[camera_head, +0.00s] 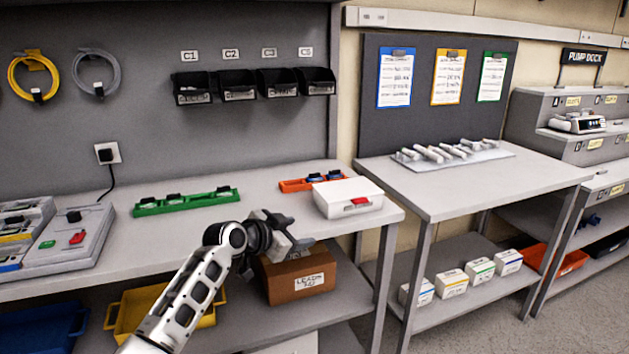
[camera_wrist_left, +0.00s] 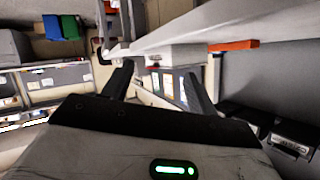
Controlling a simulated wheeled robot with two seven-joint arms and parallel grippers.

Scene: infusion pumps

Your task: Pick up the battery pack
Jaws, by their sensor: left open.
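A green tray (camera_head: 187,205) on the left bench holds several small dark and pale blocks that look like battery packs, too small to tell for sure. An orange tray (camera_head: 297,186) farther back holds small blue-and-dark blocks of a similar kind. My left gripper (camera_head: 290,229) is at the bench's front edge, right of the green tray and in front of the orange tray. In the left wrist view, the left gripper (camera_wrist_left: 160,88) is open with nothing between its fingers. My right gripper is in neither view.
A white box with a red latch (camera_head: 349,197) stands right of the orange tray. A grey docking unit (camera_head: 68,240) fills the bench's left end. A brown carton (camera_head: 298,276) sits on the shelf below my gripper. The bench between the trays is clear.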

